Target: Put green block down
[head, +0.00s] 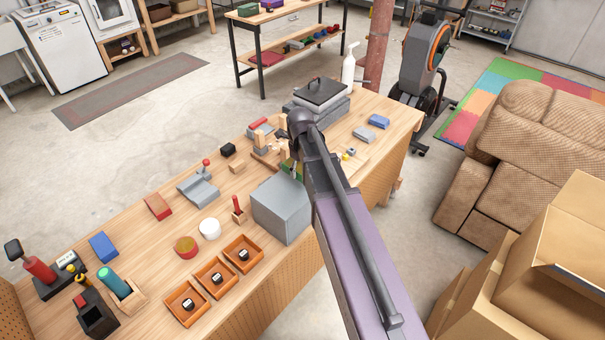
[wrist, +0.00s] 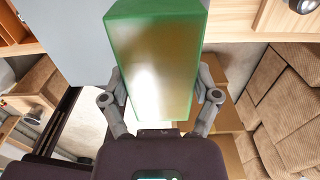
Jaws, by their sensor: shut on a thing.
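My gripper (wrist: 162,90) is shut on the green block (wrist: 158,50), with one finger on each side of it in the wrist view. The block is long, with green edges and a shiny brownish face. In the head view only a small green part (head: 286,167) shows beside my arm, by the grey box (head: 283,210). My arm hides most of the block and the gripper there. The block appears held near the front edge of the wooden workbench (head: 135,235). I cannot tell its height above the bench.
Three orange trays (head: 243,254) line the bench front. A white cylinder (head: 209,228), a red-topped round container (head: 186,247) and a red-handled tool (head: 238,209) stand left of the grey box. A black-lidded case (head: 321,92) stands behind. Cardboard boxes (head: 530,270) and a recliner (head: 520,150) are right.

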